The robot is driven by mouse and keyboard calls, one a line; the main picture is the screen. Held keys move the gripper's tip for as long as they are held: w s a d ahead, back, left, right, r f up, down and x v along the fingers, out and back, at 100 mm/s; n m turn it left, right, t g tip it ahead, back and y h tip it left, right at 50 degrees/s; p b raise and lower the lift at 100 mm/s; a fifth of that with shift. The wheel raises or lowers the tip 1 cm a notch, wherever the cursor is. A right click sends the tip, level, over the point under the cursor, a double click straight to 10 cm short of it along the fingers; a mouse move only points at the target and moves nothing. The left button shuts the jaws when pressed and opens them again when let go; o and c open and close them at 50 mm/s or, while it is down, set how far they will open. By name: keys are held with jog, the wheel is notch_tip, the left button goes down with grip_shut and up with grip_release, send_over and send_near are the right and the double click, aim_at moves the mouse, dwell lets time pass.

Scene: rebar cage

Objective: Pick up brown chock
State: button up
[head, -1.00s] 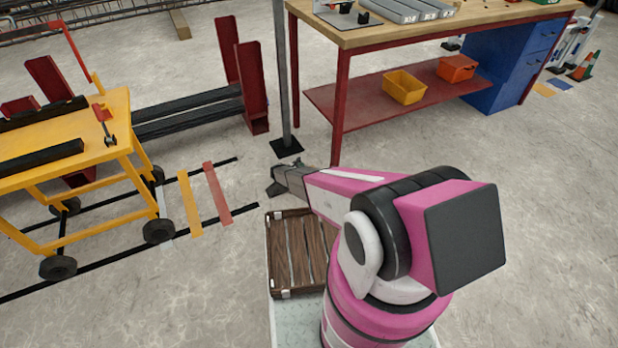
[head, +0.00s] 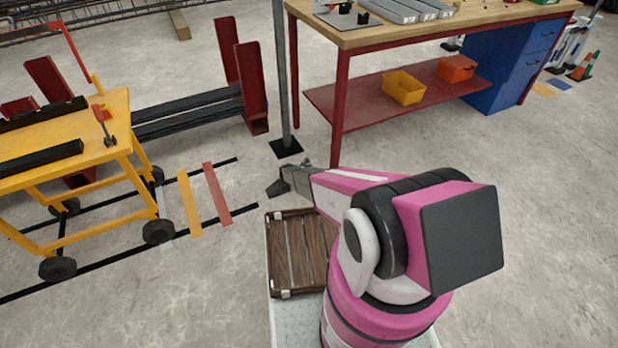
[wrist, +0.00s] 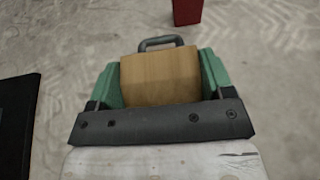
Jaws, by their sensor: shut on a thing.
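The brown chock (wrist: 160,77) is a tan, wood-coloured block in the wrist view. A dark loop handle shows just beyond its far edge. My gripper (wrist: 160,68) has a green finger pressed against each side of the chock and is shut on it. In the head view my gripper (head: 279,184) is a small dark shape at the end of my pink arm, beyond the slatted crate. The chock cannot be made out in the head view.
A brown slatted crate (head: 271,250) sits beside my arm's base. A yellow trolley (head: 112,110) stands left, a red-framed workbench (head: 341,100) back right, and a grey post (head: 281,80) behind the gripper. Floor right of the arm is clear.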

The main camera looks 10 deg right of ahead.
jog(key=shift+r, duration=0.5)
notch_tip(320, 180, up, 3)
jog(key=shift+s+r, duration=0.1)
jog(key=shift+r, duration=0.1)
jog(key=s+a+r, duration=0.6)
jog(key=a+r, duration=0.1)
jog(key=a, duration=0.3)
jog(key=s+d+r+n+t, duration=0.1)
jog(key=s+r, duration=0.1)
jog(key=r, duration=0.9)
jog(key=s+d+r, duration=0.2)
jog(key=r, duration=1)
jog(key=s+d+r+n+t, duration=0.1)
jog(key=s+r, duration=0.1)
jog(key=r, duration=0.9)
jog(key=s+d+r, duration=0.1)
jog(key=s+r, duration=0.4)
jog(key=r, duration=0.3)
jog(key=s+d+r+n+t+y, duration=0.1)
jog(key=s+d+r, duration=0.1)
jog(key=s+r, duration=0.3)
jog(key=s+d+r+n+t+y, duration=0.1)
jog(key=s+r, duration=0.4)
jog(key=r, duration=0.8)
jog(key=shift+d+r, duration=0.2)
jog(key=shift+d, duration=0.45)
